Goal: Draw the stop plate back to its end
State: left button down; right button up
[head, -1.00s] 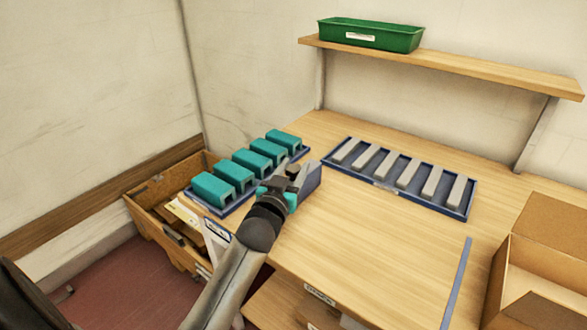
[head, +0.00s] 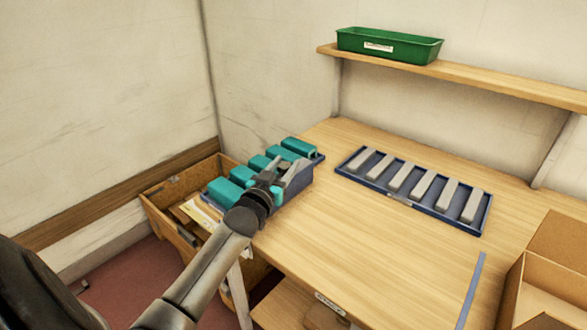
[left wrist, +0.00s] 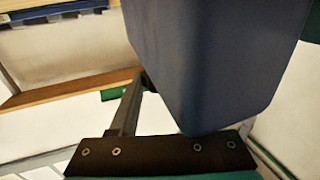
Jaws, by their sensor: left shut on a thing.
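The stop plate (head: 298,179) is a blue-grey upright plate at the right side of the row of teal blocks, near the left edge of the bench. My left gripper (head: 270,174) reaches it from the front left and is shut on it, covering part of it. In the left wrist view the plate (left wrist: 205,60) stands large and close above the dark gripper edge. The exact contact of the fingertips is hidden. My right gripper is not in view.
Teal blocks (head: 298,147) stand in a row on a blue tray beside the plate. A wooden drawer or box (head: 165,208) lies to the left. A blue tray of grey bars (head: 413,190) is at the back right, with a cardboard box (head: 550,265) nearer. The middle bench is clear.

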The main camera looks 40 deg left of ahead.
pick_arm(q)
jog(key=shift+a, duration=0.25)
jog(key=shift+c, duration=1.8)
grip_release()
jog(key=shift+s+d, duration=0.15)
jog(key=shift+s, duration=0.15)
jog(key=p+v, duration=0.2)
jog(key=v, duration=1.2)
jog(key=shift+s+p, duration=0.25)
jog(key=shift+p, duration=0.1)
jog(key=shift+d, duration=0.1)
